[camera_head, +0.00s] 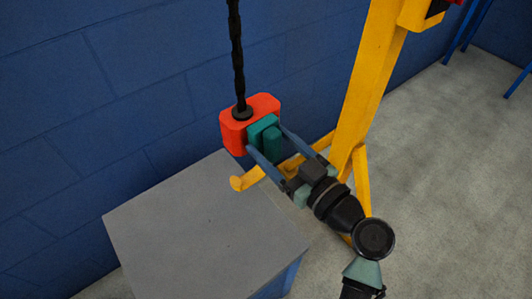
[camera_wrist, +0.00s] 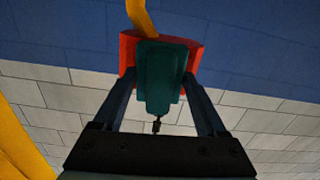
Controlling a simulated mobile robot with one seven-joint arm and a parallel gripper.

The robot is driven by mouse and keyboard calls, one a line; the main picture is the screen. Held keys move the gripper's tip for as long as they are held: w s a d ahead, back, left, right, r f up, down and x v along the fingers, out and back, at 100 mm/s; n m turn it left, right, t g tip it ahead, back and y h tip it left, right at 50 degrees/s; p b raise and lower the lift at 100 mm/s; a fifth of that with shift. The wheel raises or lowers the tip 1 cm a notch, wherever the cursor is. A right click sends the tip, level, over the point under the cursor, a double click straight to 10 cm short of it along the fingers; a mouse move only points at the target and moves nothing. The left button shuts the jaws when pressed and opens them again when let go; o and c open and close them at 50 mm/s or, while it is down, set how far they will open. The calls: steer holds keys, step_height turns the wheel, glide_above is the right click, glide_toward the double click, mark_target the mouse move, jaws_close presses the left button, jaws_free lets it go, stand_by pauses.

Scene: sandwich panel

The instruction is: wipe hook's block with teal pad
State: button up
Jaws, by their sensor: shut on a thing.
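The hook's block (camera_head: 237,133) is red and hangs upright on a dark chain (camera_head: 237,55). A yellow hook (camera_head: 243,182) is below it. The teal pad (camera_head: 271,140) is between the fingers of my gripper (camera_head: 267,139), which is shut on it. The pad is in front of the block's right-hand face and looks to be against it, though I cannot tell whether they touch. In the wrist view the teal pad (camera_wrist: 160,75) covers the middle of the red block (camera_wrist: 128,50), and the yellow hook (camera_wrist: 141,16) shows above it.
A grey-topped stand (camera_head: 200,235) is below and to the left of the block. A yellow post (camera_head: 366,75) with splayed legs rises behind my arm on the right. A blue brick wall (camera_head: 130,90) is close behind the block. Open grey floor (camera_head: 450,170) lies to the right.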

mark_target(239, 145)
steer(key=w+d+b, duration=0.1)
steer(key=d+b, duration=0.1)
steer(key=w+d+b, duration=0.2)
steer(key=shift+f+b, duration=0.1)
steer(key=shift+b, duration=0.2)
steer(key=shift+w, duration=0.1)
steer(key=shift+a, duration=0.1)
steer(key=shift+s+a+b, duration=0.15)
steer(key=shift+s+a, duration=0.9)
steer(key=shift+a, duration=0.25)
steer(key=shift+s+a+b, duration=0.15)
steer(key=shift+s+a, duration=0.9)
steer(key=shift+a, duration=0.2)
steer(key=shift+s+a, duration=0.4)
steer(key=shift+a, duration=0.3)
steer(key=shift+s+a, duration=0.4)
steer(key=shift+a, duration=0.25)
